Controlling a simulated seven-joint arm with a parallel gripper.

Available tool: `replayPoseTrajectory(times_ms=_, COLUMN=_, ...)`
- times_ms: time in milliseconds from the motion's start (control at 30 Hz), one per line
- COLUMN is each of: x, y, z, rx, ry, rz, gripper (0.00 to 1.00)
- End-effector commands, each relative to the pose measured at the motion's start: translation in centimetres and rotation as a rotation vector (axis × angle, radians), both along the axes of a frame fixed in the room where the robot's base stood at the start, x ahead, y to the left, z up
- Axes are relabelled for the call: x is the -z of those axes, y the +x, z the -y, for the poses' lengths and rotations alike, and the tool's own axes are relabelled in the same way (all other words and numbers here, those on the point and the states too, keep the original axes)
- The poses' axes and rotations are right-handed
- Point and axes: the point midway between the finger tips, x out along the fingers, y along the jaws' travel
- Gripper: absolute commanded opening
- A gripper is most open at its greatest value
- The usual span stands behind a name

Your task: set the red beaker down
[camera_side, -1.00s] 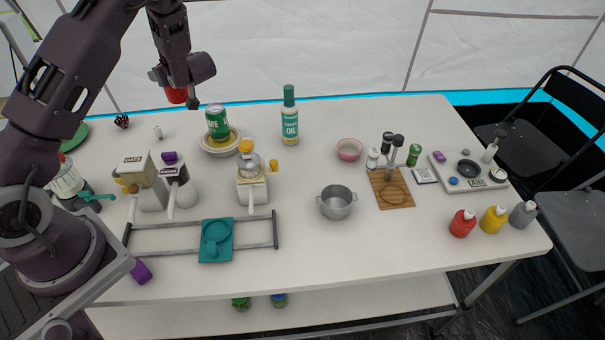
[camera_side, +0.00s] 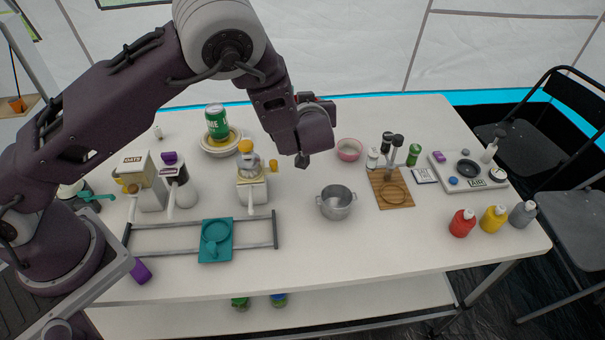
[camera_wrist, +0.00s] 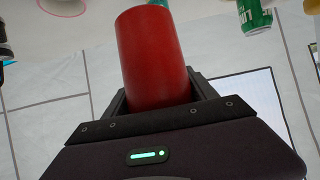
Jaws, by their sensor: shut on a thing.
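The red beaker (camera_wrist: 153,60) is held between the fingers of my gripper in the wrist view, with its length pointing up the picture. My gripper (camera_side: 312,135) is shut on it. In the side view my gripper is over the back middle of the table, left of the pink bowl (camera_side: 349,149) and above and behind the grey pot (camera_side: 336,203).
The green can (camera_side: 217,122) stands in a bowl at the back left. A wooden board (camera_side: 391,188) with a tool is to the right. The front middle of the table is bare. My arm hides the oil bottle's place.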

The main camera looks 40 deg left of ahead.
Motion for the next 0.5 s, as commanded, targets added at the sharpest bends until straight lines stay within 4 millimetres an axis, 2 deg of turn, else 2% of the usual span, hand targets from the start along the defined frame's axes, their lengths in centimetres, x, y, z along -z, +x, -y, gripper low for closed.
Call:
replayPoseTrajectory(times_ms=33, x=0.9, y=0.0, z=0.0, rx=-0.001, ry=0.002, rz=-0.002, gripper=0.26)
replayPoseTrajectory(times_ms=167, x=2.5, y=0.0, z=0.0, rx=-0.001, ry=0.001, rz=-0.001, gripper=0.26)
replayPoseTrajectory(times_ms=333, x=6.5, y=0.0, z=-0.1, rx=-0.001, ry=0.001, rz=-0.003, gripper=0.26)
replayPoseTrajectory(times_ms=500, x=9.4, y=0.0, z=-0.1, rx=-0.001, ry=0.000, rz=-0.002, gripper=0.26)
